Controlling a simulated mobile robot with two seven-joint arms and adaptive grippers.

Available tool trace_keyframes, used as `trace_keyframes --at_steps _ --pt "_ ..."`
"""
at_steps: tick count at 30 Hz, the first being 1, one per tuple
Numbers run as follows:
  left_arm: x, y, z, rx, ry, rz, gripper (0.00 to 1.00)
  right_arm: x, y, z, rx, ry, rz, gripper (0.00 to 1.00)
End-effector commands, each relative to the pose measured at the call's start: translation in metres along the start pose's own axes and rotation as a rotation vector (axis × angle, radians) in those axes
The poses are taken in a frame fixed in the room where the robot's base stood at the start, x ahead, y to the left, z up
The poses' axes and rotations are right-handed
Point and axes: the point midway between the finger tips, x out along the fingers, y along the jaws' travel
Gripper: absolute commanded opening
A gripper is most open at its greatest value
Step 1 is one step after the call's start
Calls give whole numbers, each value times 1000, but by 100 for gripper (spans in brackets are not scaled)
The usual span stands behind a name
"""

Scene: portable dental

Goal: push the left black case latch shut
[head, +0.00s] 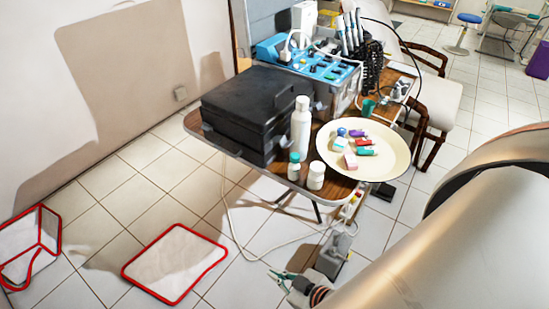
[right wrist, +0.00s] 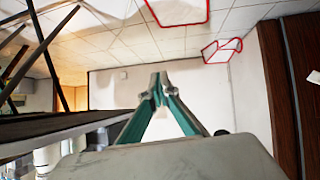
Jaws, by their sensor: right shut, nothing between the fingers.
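The black case (head: 243,98) lies closed-looking on the brown table, with its long front side facing the lower left. Its latches are too small and dark to make out clearly in the head view. My right gripper (head: 274,281) is low at the bottom middle of the head view, in front of and below the table, well apart from the case. In the right wrist view its teal fingers (right wrist: 158,88) meet at the tips, shut and empty. My left gripper is not in view.
The table (head: 196,122) carries bottles (head: 300,128) and a round cream tray (head: 392,168) of small items right of the case. A blue device (head: 318,68) stands behind. Red-edged floor pieces (head: 176,264) lie at lower left. Floor before the table is mostly clear.

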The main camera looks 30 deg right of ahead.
Motion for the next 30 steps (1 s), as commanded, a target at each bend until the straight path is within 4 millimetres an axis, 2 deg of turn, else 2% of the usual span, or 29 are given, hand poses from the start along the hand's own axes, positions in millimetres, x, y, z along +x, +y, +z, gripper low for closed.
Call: trace_keyframes --at_steps 13,16,20,23,24,27,30 --pt "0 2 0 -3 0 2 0 0 2 1 -1 1 2 0" --pt "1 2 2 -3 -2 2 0 8 -1 -14 53 54 -6 0" --pt "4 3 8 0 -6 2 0 28 -8 -65 243 232 -33 0" --pt "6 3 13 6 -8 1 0 40 -5 -123 468 438 -68 0" --pt "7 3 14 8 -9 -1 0 43 -2 -146 566 527 -85 0" --pt "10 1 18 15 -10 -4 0 42 16 -198 816 746 -129 0" --pt "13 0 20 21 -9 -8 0 35 41 -236 1061 961 -175 0"
